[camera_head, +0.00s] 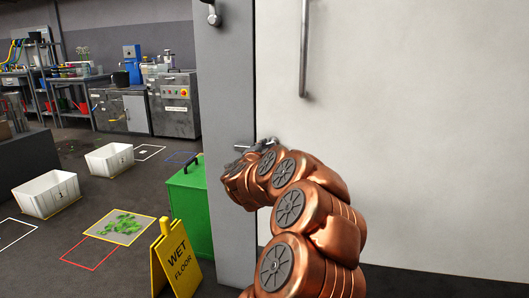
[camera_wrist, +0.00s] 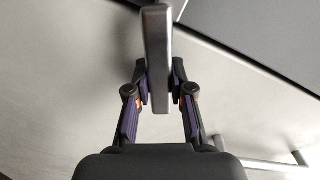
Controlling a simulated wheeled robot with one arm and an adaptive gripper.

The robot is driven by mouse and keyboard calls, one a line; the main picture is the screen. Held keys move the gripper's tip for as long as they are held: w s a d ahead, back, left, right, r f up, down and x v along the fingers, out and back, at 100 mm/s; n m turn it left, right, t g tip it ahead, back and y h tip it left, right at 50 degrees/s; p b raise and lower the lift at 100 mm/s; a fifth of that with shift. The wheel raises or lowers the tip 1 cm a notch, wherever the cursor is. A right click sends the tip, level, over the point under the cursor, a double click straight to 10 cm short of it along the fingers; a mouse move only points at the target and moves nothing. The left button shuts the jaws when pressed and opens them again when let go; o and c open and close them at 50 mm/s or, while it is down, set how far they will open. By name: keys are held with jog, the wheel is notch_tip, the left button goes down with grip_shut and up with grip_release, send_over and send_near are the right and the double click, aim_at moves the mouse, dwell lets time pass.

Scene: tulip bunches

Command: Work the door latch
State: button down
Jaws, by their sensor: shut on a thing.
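The white door (camera_head: 400,130) fills the right of the head view, with a grey frame (camera_head: 225,80) on its left. The metal latch lever (camera_head: 243,148) shows at the door's left edge, partly hidden by my gripper (camera_head: 262,146). In the wrist view the latch lever (camera_wrist: 157,60) is a flat metal bar that stands between the two fingers. My gripper (camera_wrist: 159,88) is shut on it, one finger pad on each side. How far the latch is turned cannot be told.
A long vertical pull handle (camera_head: 303,50) is on the door above my arm. A green box (camera_head: 190,205) and a yellow wet floor sign (camera_head: 175,262) stand left of the frame. White bins (camera_head: 48,194) and a mat with green bunches (camera_head: 122,226) lie farther left.

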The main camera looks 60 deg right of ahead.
jog(key=m, duration=0.2)
jog(key=r+m+b, duration=0.1)
jog(key=m, duration=0.1)
jog(key=shift+r+m, duration=0.15)
jog(key=shift+m, duration=0.25)
jog(key=shift+r, duration=0.1)
dwell(0.3)
jog(key=c, duration=1)
grip_release()
jog(key=v, duration=1.2)
